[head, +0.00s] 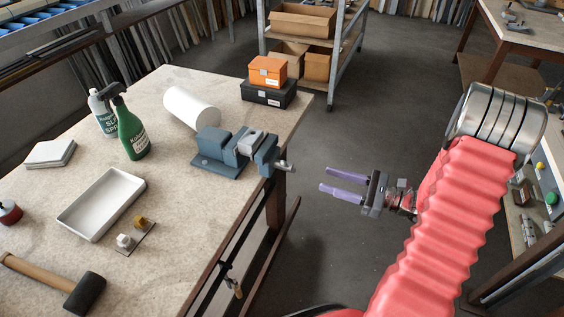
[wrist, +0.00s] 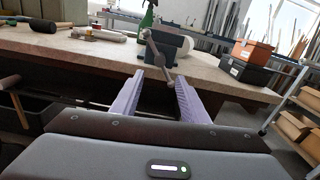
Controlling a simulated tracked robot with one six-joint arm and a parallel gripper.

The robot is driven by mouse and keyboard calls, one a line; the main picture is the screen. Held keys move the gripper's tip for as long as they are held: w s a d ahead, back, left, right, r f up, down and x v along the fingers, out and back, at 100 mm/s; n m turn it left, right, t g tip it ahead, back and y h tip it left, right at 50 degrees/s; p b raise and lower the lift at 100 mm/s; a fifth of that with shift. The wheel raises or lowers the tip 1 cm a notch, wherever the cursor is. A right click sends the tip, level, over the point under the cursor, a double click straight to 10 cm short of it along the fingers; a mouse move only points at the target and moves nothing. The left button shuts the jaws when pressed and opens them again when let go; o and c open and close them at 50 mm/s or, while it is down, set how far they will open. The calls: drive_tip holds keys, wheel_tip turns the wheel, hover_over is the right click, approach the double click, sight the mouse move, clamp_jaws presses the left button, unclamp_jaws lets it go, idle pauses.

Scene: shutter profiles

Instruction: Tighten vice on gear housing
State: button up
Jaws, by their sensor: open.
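The blue-grey vice (head: 217,160) stands at the right edge of the workbench. A light grey metal block, seemingly the gear housing (head: 250,143), sits between its jaws; whether it is clamped firmly I cannot tell. The vice handle (head: 284,165) sticks out past the bench edge. In the wrist view the vice (wrist: 172,48) is ahead, its handle (wrist: 158,56) a slanted bar with knobbed ends. My gripper (head: 324,180) has purple fingers, open and empty, off the bench to the right of the handle with a gap between. In the wrist view the handle appears between the fingertips (wrist: 161,76).
The workbench (head: 185,225) also holds a white roll (head: 190,108), spray bottles (head: 131,130), a white tray (head: 100,204), a mallet (head: 60,285) and orange and black boxes (head: 268,82). A shelf rack (head: 305,40) stands behind. The floor between bench and rack is clear.

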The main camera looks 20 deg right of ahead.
sight(289, 168)
drive_tip(key=x, duration=1.4)
drive_tip(key=shift+s, duration=0.1)
drive_tip(key=shift+c, duration=0.2)
clamp_jaws()
idle(0.3)
